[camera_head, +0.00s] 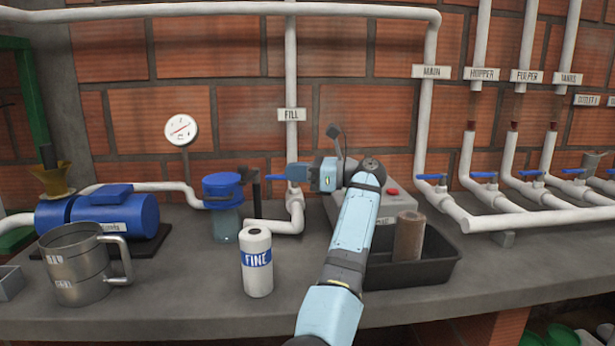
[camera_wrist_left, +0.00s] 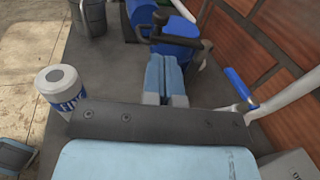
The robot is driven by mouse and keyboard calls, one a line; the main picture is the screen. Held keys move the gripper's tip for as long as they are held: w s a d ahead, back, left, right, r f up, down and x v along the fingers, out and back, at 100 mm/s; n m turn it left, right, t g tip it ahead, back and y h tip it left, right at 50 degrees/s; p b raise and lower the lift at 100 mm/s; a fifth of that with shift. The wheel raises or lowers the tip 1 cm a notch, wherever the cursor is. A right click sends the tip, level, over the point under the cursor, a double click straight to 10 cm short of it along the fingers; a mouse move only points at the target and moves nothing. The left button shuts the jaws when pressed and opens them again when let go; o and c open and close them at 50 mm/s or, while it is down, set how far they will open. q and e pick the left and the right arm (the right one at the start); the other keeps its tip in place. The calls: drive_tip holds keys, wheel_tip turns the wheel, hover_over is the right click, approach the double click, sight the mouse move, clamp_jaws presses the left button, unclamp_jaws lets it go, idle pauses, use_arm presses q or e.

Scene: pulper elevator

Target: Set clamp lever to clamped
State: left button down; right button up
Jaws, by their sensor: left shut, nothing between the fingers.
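A filter housing with a blue lid (camera_head: 222,184) and a clear bowl stands on the counter, left of centre. A dark lever (camera_head: 250,174) at the lid's right side looks like the clamp lever; its exact setting is hard to read. In the left wrist view a dark bar (camera_wrist_left: 180,42) lies by the lid, just beyond my fingertips. My left gripper (camera_head: 288,172) is shut and empty, pointing left toward the housing. In the left wrist view its closed fingers (camera_wrist_left: 162,58) end close to the dark bar; I cannot tell if they touch. My right gripper is not in view.
A blue-handled valve (camera_head: 274,178) on the FILL pipe is close to my gripper. A FINE cartridge (camera_head: 257,262) stands in front, a steel jug (camera_head: 80,268) at left. A black tray (camera_head: 430,268) lies right of my arm. A brick wall bounds the back.

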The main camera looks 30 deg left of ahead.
sight(250, 174)
use_arm(q)
drive_tip(key=b+x, duration=0.2)
drive_tip(key=x, duration=0.6)
drive_tip(key=shift+a, duration=0.35)
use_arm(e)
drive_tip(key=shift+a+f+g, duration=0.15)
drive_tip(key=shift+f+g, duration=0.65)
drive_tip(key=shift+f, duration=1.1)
use_arm(q)
drive_tip(key=shift+s+a, duration=0.1)
drive_tip(key=shift+a, duration=0.05)
